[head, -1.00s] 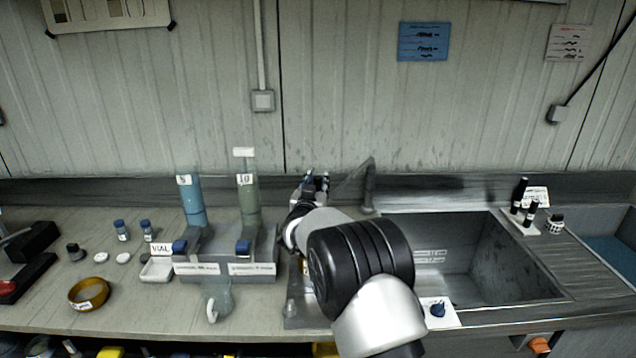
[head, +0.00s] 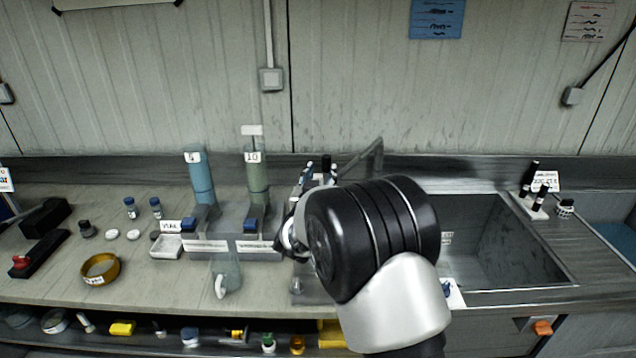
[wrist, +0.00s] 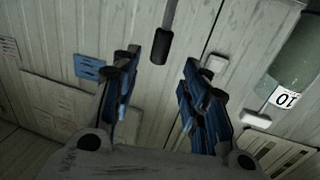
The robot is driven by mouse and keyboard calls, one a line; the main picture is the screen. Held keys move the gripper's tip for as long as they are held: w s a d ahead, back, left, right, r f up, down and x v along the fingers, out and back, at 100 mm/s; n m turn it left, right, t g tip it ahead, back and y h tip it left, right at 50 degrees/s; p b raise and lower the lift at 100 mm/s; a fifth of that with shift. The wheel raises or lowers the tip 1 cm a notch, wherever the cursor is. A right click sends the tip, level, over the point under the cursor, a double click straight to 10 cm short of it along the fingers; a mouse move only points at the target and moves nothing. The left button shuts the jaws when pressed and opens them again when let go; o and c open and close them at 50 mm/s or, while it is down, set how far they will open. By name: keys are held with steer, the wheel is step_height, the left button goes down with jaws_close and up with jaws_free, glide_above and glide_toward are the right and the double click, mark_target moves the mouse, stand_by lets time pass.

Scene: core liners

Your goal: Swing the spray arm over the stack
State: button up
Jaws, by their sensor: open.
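A grey slanted bar, which looks like the spray arm (head: 373,157), rises behind my arm at the sink's back left corner in the head view. In the wrist view a grey rod with a dark tip (wrist: 162,45) hangs beyond the gap between my fingers; it may be the same arm. My gripper (wrist: 158,78) is open and empty, with blue finger pads on both sides. In the head view my gripper (head: 320,171) is at the back of the counter, left of the bar and partly behind my arm. I cannot make out the stack; my arm covers that area.
A blue tube (head: 201,178) and a green tube (head: 258,178) stand in a grey holder left of my arm. A clear jug (head: 228,272) is in front. The sink (head: 495,245) is to the right.

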steer(key=shift+s+a, duration=0.2)
steer(key=shift+s, duration=0.7)
steer(key=shift+s+a, duration=0.15)
steer(key=shift+s, duration=0.7)
steer(key=s+d+r+n+g+y+b, duration=0.25)
steer(key=s+r+g+y, duration=0.3)
steer(key=s, duration=0.65)
steer(key=s+d+f+g, duration=0.2)
steer(key=s+d, duration=0.2)
steer(key=s, duration=0.7)
steer(key=s+d+f+g+h, duration=0.1)
steer(key=s+d+f+g, duration=0.2)
steer(key=s, duration=0.9)
steer(key=s+d+f+g+h, duration=0.1)
steer(key=s+d, duration=0.4)
steer(key=s, duration=0.7)
step_height(320, 180, down, 2)
steer(key=shift+s+f+g+b, duration=0.15)
steer(key=shift+f+g+b, duration=0.15)
steer(key=shift+g, duration=0.45)
